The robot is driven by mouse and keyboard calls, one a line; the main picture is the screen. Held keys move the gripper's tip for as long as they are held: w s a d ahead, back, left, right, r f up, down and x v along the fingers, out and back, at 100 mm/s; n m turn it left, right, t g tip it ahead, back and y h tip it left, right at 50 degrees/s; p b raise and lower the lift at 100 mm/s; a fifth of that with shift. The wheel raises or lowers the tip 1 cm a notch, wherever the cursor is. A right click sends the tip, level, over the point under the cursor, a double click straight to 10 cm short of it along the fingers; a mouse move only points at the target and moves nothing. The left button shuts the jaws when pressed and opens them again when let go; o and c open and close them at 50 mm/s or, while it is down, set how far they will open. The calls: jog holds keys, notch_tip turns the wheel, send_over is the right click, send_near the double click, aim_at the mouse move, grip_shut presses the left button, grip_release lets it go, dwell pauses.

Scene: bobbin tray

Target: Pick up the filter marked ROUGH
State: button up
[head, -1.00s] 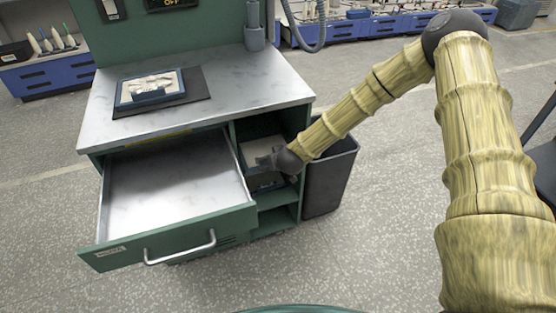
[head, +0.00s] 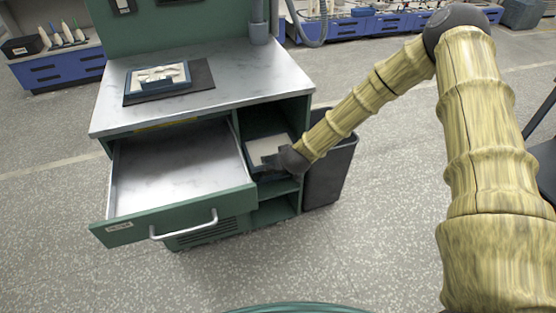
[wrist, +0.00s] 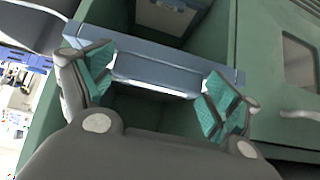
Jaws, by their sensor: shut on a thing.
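A flat filter with a blue frame and a pale top (head: 266,147) sits at the upper cubby of the green bench, right of the open drawer. Its marking cannot be read. My gripper (head: 268,161) reaches it from the right at the cubby's front. In the wrist view my gripper's teal-padded fingers (wrist: 157,90) are closed on the blue-grey frame (wrist: 165,63), one finger at each side. A pale strip shows along the frame's lower edge. Whether the filter still rests on the shelf cannot be told.
The drawer (head: 180,172) is pulled out and empty, close to the left of the cubby. A dark bin (head: 328,175) stands right of it under my forearm. Another blue-framed filter (head: 158,78) lies on a dark mat on the bench top. A lower shelf (head: 275,207) is empty.

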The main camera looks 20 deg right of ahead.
jog(key=shift+d, duration=0.1)
jog(key=o, duration=0.9)
jog(key=v, duration=1.2)
